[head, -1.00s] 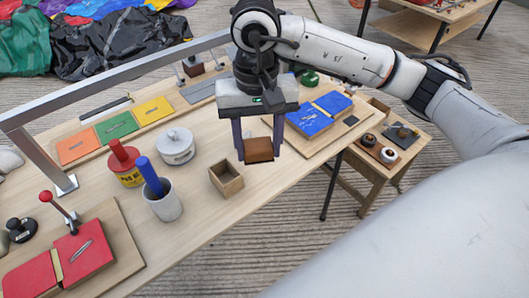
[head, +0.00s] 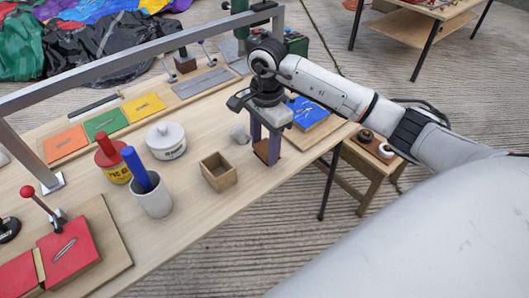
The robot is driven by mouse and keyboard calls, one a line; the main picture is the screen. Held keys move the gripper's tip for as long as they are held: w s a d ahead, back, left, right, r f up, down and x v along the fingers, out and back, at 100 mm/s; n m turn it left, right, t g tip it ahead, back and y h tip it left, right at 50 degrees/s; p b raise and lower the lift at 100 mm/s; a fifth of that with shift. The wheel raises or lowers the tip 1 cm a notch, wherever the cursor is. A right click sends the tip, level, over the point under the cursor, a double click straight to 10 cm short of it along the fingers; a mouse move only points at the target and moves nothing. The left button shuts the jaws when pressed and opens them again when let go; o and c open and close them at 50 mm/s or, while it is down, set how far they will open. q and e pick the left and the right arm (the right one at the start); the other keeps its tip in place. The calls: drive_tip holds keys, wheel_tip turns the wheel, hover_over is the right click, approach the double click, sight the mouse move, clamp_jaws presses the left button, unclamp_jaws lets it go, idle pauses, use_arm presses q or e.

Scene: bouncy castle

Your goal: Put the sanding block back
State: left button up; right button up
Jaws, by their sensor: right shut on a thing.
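The sanding block, a brown block (head: 262,151), is between the fingers of my right gripper (head: 266,148). The gripper points straight down and is shut on the block, with its purple fingers hiding part of it. The block is low, close to the tabletop (head: 196,212); I cannot tell if it touches. A small open wooden box (head: 218,177) stands to the left of the block, apart from it, and looks empty. My left gripper is not in view.
Blue panels (head: 307,112) lie behind the gripper. The table's front edge is close.

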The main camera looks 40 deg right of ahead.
sight(266, 147)
drive_tip(key=shift+f, duration=1.3)
drive_tip(key=shift+f, duration=0.2)
drive_tip(key=o, duration=1.4)
drive_tip(key=r, duration=1.2)
drive_tip(key=shift+d+r, duration=0.2)
drive_tip(key=shift+r, duration=0.05)
